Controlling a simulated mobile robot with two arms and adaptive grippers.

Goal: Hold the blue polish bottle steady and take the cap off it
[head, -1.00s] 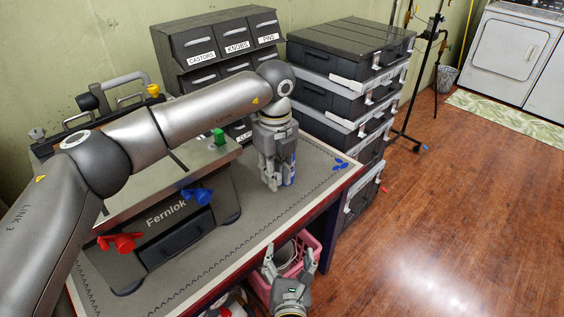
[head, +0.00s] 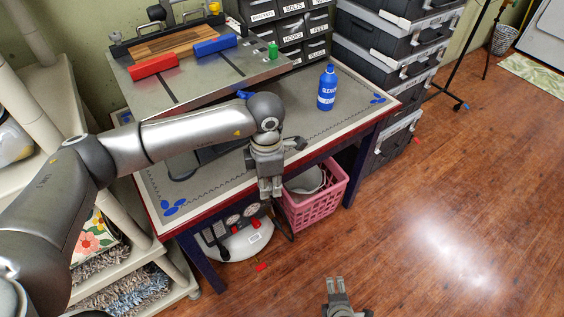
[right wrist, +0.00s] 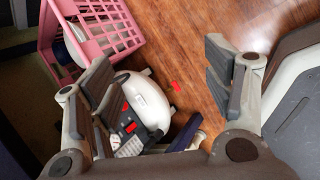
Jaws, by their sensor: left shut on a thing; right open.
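A blue bottle (head: 326,92) stands upright on the grey mat of the workbench; its white lettering looks like "CLEANER", not polish. Its narrow top is blue; I cannot tell cap from neck. My left gripper (head: 270,186) is in front of the bench's front edge, fingers down, apart from the bottle. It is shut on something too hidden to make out. My right gripper (head: 339,290) is low over the floor, away from the bottle; in the right wrist view (right wrist: 165,95) its fingers are wide apart with nothing between them.
A pink basket (head: 316,205) and a white appliance (head: 240,243) are under the bench (head: 225,205). A machine (head: 190,75) with red and blue blocks stands behind my left arm. Stacked dark cases (head: 385,45) stand at the right. Wooden floor at right is clear.

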